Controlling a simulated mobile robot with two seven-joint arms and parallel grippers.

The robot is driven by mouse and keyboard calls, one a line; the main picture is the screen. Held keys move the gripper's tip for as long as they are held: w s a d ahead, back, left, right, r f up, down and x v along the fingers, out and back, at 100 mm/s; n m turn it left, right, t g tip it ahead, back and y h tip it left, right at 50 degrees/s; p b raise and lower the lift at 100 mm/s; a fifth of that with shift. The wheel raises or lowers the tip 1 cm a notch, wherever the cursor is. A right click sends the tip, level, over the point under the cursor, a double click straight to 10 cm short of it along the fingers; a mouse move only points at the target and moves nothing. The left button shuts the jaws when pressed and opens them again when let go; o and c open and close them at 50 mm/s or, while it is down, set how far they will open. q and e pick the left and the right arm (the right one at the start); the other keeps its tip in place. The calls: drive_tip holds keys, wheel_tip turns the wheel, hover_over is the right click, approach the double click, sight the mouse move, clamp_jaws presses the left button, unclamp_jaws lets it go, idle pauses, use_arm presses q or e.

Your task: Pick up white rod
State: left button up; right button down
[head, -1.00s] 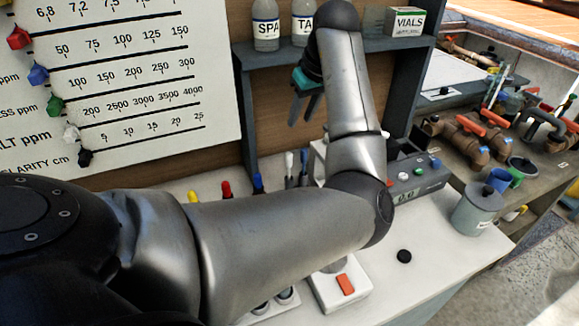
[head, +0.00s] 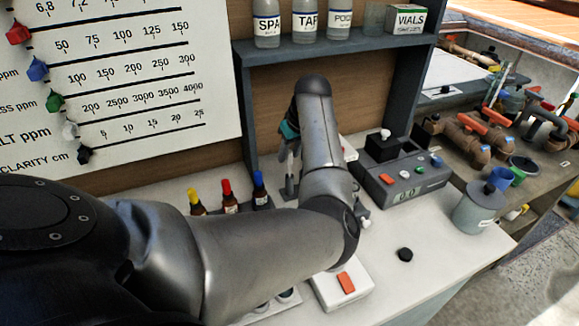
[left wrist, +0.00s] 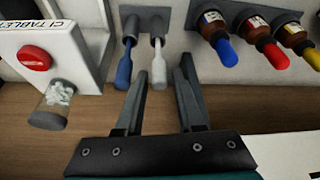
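The white rod (left wrist: 159,64) stands in a grey holder (left wrist: 147,14) in the left wrist view, beside a rod with a blue end (left wrist: 124,62). My left gripper (left wrist: 161,70) is open and empty, its fingertips on either side of the white rod in the picture. The blue-ended rod lies outside the left finger. I cannot tell if the fingers touch the white rod. In the head view my left gripper (head: 289,165) points down near the back of the counter, and it and my forearm hide the rods. My right gripper is not in view.
Dropper bottles with yellow, red and blue (head: 259,188) caps stand left of the gripper. A tablet dispenser with a red button (left wrist: 34,58) is at left in the wrist view. A grey meter box (head: 403,180) sits right of my arm. The shelf (head: 350,45) holds bottles above.

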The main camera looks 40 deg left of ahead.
use_arm(q)
drive_tip(key=shift+a+f, duration=0.1)
drive_tip(key=shift+f, duration=0.15)
clamp_jaws()
drive_tip(key=shift+r, duration=0.2)
wheel_tip(320, 180, up, 20)
drive_tip(key=p, duration=0.1)
idle(0.5)
drive_tip(key=shift+f, duration=0.1)
drive_tip(key=shift+c, duration=1.6)
unclamp_jaws()
clamp_jaws()
